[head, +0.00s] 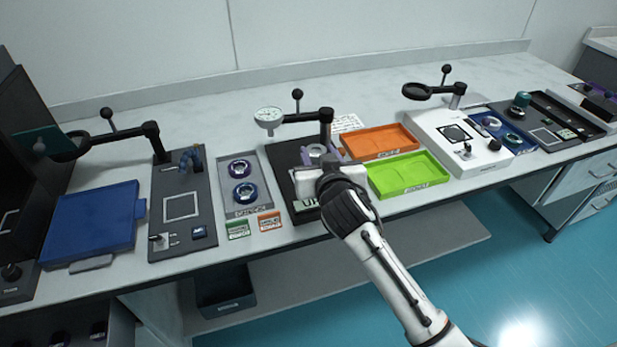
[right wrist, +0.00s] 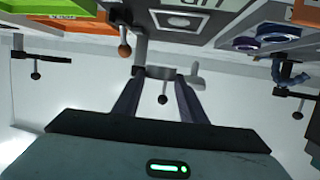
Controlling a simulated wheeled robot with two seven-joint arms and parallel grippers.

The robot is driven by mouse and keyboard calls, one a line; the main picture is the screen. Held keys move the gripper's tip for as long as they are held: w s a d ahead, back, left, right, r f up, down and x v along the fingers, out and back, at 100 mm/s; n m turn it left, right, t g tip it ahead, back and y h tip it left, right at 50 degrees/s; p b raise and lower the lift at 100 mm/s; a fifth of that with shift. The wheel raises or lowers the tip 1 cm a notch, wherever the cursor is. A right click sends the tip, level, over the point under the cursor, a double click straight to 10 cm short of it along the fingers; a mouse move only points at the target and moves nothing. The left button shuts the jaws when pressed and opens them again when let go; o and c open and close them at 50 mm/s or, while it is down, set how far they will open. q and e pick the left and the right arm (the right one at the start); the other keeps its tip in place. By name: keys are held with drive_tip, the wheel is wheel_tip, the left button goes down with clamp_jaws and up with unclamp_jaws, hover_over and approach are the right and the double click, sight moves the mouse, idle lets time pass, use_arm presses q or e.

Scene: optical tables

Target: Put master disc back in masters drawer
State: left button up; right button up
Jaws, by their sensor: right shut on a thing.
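My right gripper (head: 319,158) reaches over the black gauge plate (head: 284,165) in the middle of the bench. Contact between disc and plate cannot be told. At the lower left, an open compartment below the bench holds dark round pieces (head: 60,338); I cannot read a label marking it as the masters drawer. My left gripper is not in view.
An orange tray (head: 380,141) and a green tray (head: 409,174) lie to the right. A grey tray (head: 262,168) with two dark rings lies left. A dark bin (head: 225,290) sits below the bench.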

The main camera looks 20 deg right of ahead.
sight(310, 155)
drive_tip(key=shift+w+a+r, duration=0.35)
drive_tip(key=shift+a+r, duration=0.05)
drive_tip(key=shift+r, duration=0.2)
drive_tip(key=shift+w+a+r, duration=0.3)
drive_tip(key=shift+a+r, duration=0.1)
drive_tip(key=shift+r, duration=0.2)
wheel_tip(310, 155, down, 10)
drive_tip(key=shift+r+b, duration=0.15)
drive_tip(key=shift+b, duration=0.3)
drive_tip(key=o, duration=1.2)
